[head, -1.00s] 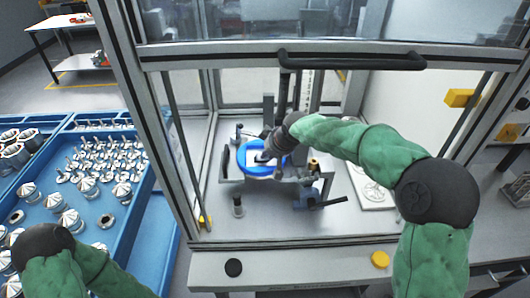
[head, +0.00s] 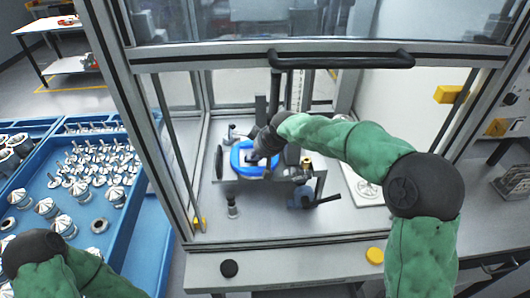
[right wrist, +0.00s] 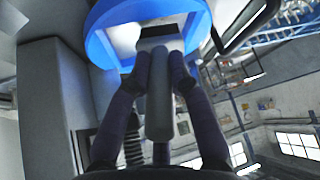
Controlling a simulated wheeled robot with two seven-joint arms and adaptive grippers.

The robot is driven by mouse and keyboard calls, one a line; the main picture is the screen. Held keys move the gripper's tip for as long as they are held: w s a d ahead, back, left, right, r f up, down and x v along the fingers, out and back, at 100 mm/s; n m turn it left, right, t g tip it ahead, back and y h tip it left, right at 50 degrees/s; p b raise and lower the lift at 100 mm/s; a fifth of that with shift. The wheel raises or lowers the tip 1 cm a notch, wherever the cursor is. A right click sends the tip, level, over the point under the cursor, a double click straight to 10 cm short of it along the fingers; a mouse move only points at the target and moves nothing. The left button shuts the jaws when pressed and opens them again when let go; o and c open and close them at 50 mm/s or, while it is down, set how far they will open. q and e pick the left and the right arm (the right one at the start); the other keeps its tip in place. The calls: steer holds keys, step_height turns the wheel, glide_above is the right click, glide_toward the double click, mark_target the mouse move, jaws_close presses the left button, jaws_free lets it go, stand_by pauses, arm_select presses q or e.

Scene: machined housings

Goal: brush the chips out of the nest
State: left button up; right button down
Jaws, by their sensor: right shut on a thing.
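The nest is a blue ring (head: 236,161) with a pale inside, on the fixture inside the open-fronted machine. It also shows in the right wrist view (right wrist: 100,47) at the top. My right gripper (head: 257,154) reaches in over the ring. In the right wrist view its two dark fingers (right wrist: 158,68) are shut on the grey handle of a brush (right wrist: 159,105), whose wide head (right wrist: 160,36) overlaps the ring's opening. I cannot tell whether the head touches the nest. No chips can be made out. My left arm is at the lower left, its gripper out of view.
A clamp with a dark lever (head: 315,199) stands right of the nest, and a small post (head: 232,207) in front. A pale plate (head: 367,188) lies at the right. The machine's raised door handle (head: 340,60) is above my right arm. A blue tray (head: 143,226) of metal parts is at the left.

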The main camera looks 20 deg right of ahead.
steer(key=shift+w+a, duration=0.1)
steer(key=shift+a, duration=0.25)
steer(key=shift+s+d, duration=0.2)
steer(key=shift+d, duration=0.5)
steer(key=shift+s+d, duration=0.2)
steer(key=shift+d, duration=0.5)
steer(key=shift+s+d, duration=0.2)
steer(key=shift+d, duration=0.5)
steer(key=shift+w+a, duration=0.2)
steer(key=shift+a, duration=0.5)
steer(key=shift+w+a, duration=0.2)
steer(key=shift+a, duration=0.5)
steer(key=shift+w+a, duration=0.2)
steer(key=shift+a, duration=0.5)
steer(key=shift+s+d+p, duration=0.1)
steer(key=shift+s+d, duration=0.1)
steer(key=shift+d, duration=0.5)
steer(key=shift+s+d+p, duration=0.15)
steer(key=shift+s+d, duration=0.05)
steer(key=shift+d, duration=0.5)
steer(key=shift+s+d+p, duration=0.1)
steer(key=shift+s+d, duration=0.1)
steer(key=shift+d, duration=0.5)
step_height(320, 180, up, 6)
steer(key=p, duration=0.4)
steer(key=shift+r, duration=0.1)
